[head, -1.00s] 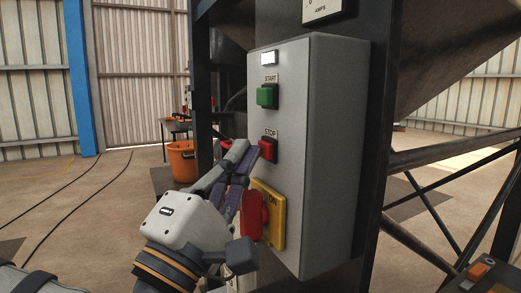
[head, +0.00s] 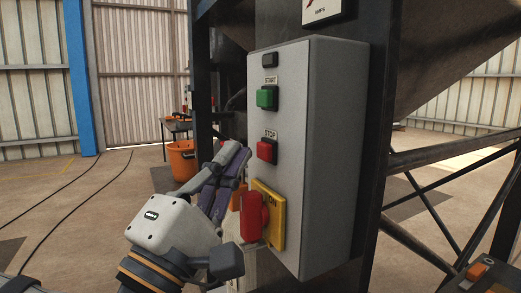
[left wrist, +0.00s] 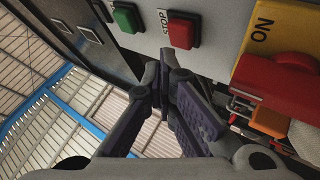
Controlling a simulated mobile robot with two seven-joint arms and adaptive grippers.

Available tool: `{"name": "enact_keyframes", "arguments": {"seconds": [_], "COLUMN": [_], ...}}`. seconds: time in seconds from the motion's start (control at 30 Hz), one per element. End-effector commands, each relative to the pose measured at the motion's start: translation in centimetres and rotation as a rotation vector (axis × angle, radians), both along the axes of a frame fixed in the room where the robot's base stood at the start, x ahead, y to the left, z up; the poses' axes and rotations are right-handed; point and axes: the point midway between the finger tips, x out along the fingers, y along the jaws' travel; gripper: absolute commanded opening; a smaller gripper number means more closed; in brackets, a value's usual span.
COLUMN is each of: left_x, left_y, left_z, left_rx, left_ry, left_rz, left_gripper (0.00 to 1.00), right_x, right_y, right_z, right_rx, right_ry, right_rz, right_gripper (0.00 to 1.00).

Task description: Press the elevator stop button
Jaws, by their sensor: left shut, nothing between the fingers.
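The red square STOP button (head: 265,151) sits on the front of a grey control box (head: 330,160), below a green START button (head: 267,97). My left gripper (head: 236,150) is shut and empty. Its fingertips are a short way left of the STOP button, apart from it. In the left wrist view the STOP button (left wrist: 181,34) lies just beyond the shut fingertips (left wrist: 163,66), slightly to their right. A small indicator lamp (head: 269,60) at the top of the box is dark. My right gripper is not in view.
A red rotary switch (head: 253,216) on a yellow plate (head: 278,218) is below the STOP button, close to my left gripper. A dark steel frame (head: 378,120) stands behind the box. An orange bin (head: 182,162) is farther back. Open floor lies to the left.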

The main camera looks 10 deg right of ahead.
Motion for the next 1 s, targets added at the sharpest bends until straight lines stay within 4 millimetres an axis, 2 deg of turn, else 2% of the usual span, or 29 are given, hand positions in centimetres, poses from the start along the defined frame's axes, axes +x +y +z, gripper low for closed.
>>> {"name": "enact_keyframes", "arguments": {"seconds": [0.17, 0.7, 1.0], "left_x": [0.0, -1.5, -1.5], "left_y": [0.1, 4.6, 4.7], "left_z": [0.0, 0.0, -0.1], "left_rx": [0.0, 0.001, 0.001], "left_ry": [0.001, -0.001, 0.001], "left_rz": [0.001, 0.001, 0.0], "left_gripper": [0.0, 0.0, 0.0], "right_x": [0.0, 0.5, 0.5], "right_y": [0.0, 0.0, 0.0], "right_z": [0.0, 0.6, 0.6], "right_rx": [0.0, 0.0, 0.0], "right_ry": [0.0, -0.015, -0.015], "right_rz": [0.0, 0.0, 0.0], "right_gripper": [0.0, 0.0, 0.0]}}
